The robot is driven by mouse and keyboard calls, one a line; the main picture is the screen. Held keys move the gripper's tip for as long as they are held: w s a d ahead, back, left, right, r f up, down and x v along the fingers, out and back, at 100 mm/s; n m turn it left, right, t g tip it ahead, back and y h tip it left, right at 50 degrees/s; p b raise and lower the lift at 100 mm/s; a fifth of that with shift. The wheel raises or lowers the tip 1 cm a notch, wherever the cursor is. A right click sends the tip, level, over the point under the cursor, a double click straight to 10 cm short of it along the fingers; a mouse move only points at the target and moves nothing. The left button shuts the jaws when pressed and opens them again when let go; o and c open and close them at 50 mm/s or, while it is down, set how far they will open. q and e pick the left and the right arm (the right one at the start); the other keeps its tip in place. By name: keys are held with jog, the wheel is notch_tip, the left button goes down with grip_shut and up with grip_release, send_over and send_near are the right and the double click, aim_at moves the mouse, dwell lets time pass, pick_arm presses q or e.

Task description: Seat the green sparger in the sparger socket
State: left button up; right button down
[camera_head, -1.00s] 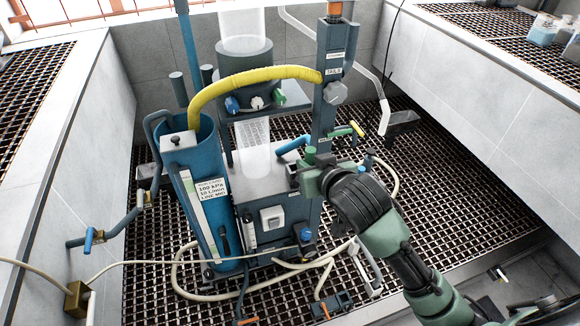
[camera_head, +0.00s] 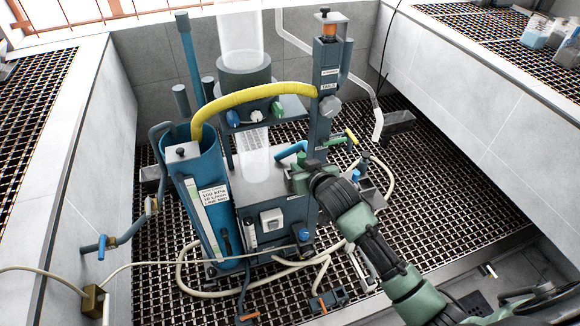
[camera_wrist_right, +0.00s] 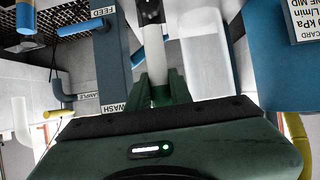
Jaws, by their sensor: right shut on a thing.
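The rod runs toward a dark fitting (camera_wrist_right: 150,12) at the top of that view. A small green piece (camera_head: 307,156) shows just above the gripper in the head view; I cannot tell whether it belongs to the sparger. I cannot make out the sparger socket clearly. My left gripper is not in view.
A blue tank (camera_head: 204,150) with a pressure card stands left of the block. A yellow hose (camera_head: 255,97) arches from it to the tall post (camera_head: 326,90). The wash, feed and sample pipes are close to the right gripper. Cream hoses (camera_head: 195,290) lie on the grating.

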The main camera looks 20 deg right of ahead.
jog(key=w, duration=0.8)
jog(key=shift+s+a+f+b, duration=0.1)
jog(key=shift+s+f+b, duration=0.05)
jog(key=shift+f, duration=1)
jog(key=shift+s+f+b, duration=0.1)
jog(key=shift+s+f, duration=0.05)
jog(key=shift+f, duration=1)
jog(key=shift+s+a+f+b, duration=0.1)
jog(key=shift+s+f+b, duration=0.05)
jog(key=shift+f, duration=1)
jog(key=shift+f, duration=0.3)
jog(key=c, duration=1.3)
grip_release()
jog(key=shift+r, duration=0.1)
